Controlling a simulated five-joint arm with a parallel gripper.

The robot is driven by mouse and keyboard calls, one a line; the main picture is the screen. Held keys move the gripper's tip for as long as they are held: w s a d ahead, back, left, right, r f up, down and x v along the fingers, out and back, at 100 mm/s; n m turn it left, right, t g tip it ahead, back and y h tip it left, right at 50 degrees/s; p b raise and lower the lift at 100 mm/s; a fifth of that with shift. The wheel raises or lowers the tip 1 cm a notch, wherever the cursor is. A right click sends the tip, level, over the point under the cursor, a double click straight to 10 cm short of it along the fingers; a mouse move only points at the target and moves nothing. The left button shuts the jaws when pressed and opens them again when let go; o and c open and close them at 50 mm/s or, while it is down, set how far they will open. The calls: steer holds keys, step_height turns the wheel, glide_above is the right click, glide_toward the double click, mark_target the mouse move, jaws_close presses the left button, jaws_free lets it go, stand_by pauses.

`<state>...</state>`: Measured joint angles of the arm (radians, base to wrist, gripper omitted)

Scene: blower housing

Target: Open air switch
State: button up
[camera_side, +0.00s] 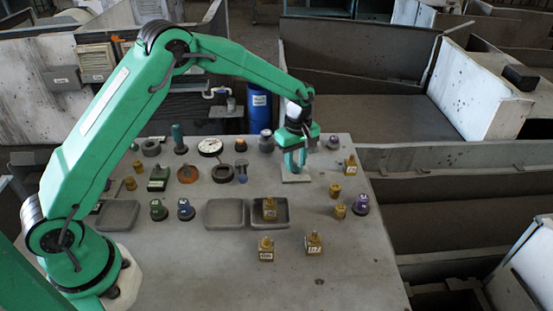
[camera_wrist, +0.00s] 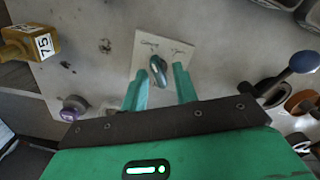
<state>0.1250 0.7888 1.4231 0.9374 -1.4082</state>
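The air switch is a pale square plate (camera_wrist: 150,47) with a small grey, rounded lever (camera_wrist: 157,70) on it. The plate has small lettering on its left and right sides, too small to read. In the side view the plate (camera_side: 295,179) lies on the grey table, under my gripper (camera_side: 295,167). In the wrist view my gripper (camera_wrist: 159,75) is open, with one green finger on each side of the lever. Gaps show between the lever and both fingers, so nothing is held. In the side view the lever is hidden behind the fingers.
A brass weight (camera_wrist: 25,45) and a purple-based knob (camera_wrist: 73,107) lie left in the wrist view. A blue-ball lever (camera_wrist: 300,63) stands right. Several knobs, dials and brass weights cover the table (camera_side: 200,265).

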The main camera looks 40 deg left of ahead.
steer(key=shift+n, duration=0.7)
steer(key=shift+w+a+f, duration=0.1)
steer(key=shift+f, duration=0.45)
jaws_close()
